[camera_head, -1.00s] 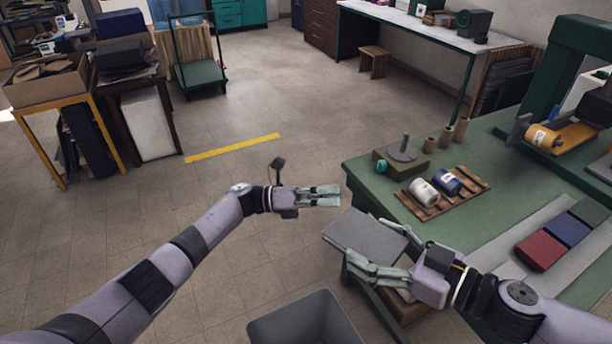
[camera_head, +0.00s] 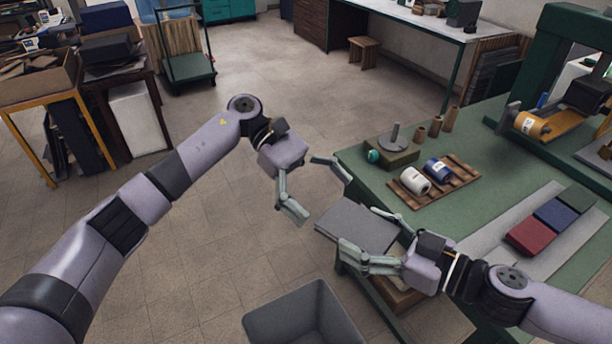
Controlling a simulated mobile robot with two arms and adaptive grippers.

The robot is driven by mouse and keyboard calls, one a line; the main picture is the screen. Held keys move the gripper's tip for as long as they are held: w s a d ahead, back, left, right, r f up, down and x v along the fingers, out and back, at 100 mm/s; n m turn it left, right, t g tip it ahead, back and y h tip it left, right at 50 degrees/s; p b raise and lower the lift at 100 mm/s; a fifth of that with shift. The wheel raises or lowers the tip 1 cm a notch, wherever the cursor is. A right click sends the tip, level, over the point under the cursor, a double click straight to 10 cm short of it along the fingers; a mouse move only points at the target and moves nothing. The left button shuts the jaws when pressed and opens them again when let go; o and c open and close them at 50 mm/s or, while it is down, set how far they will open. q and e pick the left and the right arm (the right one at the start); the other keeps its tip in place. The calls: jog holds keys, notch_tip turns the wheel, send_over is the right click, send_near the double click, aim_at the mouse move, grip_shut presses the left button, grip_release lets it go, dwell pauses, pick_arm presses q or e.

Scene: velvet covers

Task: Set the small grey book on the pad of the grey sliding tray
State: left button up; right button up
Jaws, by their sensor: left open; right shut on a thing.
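The small grey book (camera_head: 352,226) is a flat grey slab, held roughly level at the near left corner of the green table. My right gripper (camera_head: 362,231) is shut on it, with fingers along its near and right sides. My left gripper (camera_head: 321,196) is open and empty, just beyond and left of the book, fingers spread and apart from it. A grey plate (camera_head: 600,153) shows at the foot of the green press at the right edge, partly cut off. I cannot tell whether it is the sliding tray, and no pad is clear.
The green table (camera_head: 470,208) carries a wooden rack (camera_head: 447,190) with white and blue rolls. Red (camera_head: 531,238), blue (camera_head: 557,215) and green books lie on a light grey strip (camera_head: 478,243). A grey bin (camera_head: 300,318) stands on the floor below.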

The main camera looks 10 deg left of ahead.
aim_at(347, 219)
pick_arm(q)
jog(key=shift+x, duration=2.45)
jog(key=shift+c, duration=0.4)
jog(key=c, duration=1.2)
jog(key=shift+c, duration=0.2)
pick_arm(e)
jog(key=o, duration=1.3)
jog(key=shift+s+d, duration=0.15)
jog(key=shift+d, duration=0.35)
jog(key=v, duration=0.5)
jog(key=shift+s+d, duration=0.15)
jog(key=shift+d, duration=0.05)
jog(key=shift+v, duration=2.7)
